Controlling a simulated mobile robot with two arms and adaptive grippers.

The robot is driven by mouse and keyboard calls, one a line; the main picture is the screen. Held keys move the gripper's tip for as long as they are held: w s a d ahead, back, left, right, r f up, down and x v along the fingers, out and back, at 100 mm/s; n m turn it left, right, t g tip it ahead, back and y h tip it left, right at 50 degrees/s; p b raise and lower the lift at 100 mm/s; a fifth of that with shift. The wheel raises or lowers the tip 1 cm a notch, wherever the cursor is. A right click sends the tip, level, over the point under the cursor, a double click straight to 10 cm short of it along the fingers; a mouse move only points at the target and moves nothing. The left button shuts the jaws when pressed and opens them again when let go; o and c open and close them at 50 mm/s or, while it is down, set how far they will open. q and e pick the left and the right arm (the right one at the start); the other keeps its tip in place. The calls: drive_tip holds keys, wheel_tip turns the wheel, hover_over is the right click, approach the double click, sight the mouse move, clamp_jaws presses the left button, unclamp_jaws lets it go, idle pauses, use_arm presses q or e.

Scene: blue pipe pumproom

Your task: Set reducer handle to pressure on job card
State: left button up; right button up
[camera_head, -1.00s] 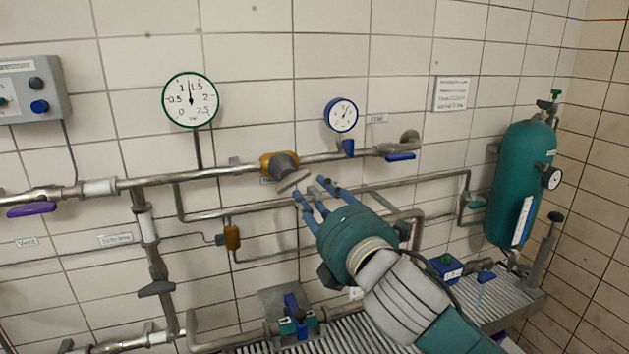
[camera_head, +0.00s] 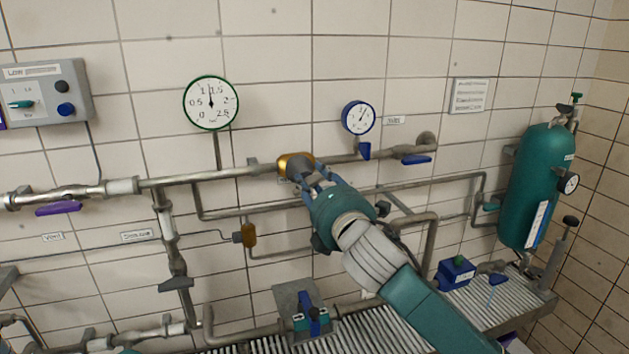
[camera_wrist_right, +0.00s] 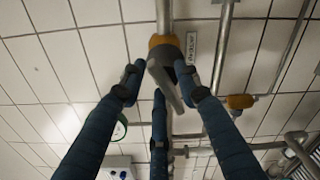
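The brass pressure reducer (camera_head: 288,164) sits on the upper pipe; its grey handle (camera_wrist_right: 165,82) shows between my fingers in the wrist view. My right gripper (camera_head: 316,178) is at the reducer, its blue fingers spread around the handle. In the wrist view my right gripper (camera_wrist_right: 158,86) looks open, with gaps beside the handle; contact cannot be told. A green-rimmed gauge (camera_head: 211,103) has its needle pointing nearly straight up, between 1 and 1.5. A white sheet (camera_head: 469,96) hangs on the wall, perhaps the job card; its text is unreadable. My left gripper is not in view.
A blue-rimmed gauge (camera_head: 359,118) and a blue valve lever (camera_head: 416,160) are right of the reducer. A purple lever (camera_head: 58,209) and a control box (camera_head: 45,93) are at left. A green tank (camera_head: 537,188) stands right. Pipes run below my gripper.

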clamp_jaws()
drive_tip(key=shift+d+f+m+p, duration=0.15)
drive_tip(key=shift+m+p, duration=0.3)
drive_tip(key=shift+m, duration=1.25)
drive_tip(key=shift+o, duration=1.3)
unclamp_jaws()
drive_tip(key=v, duration=1.2)
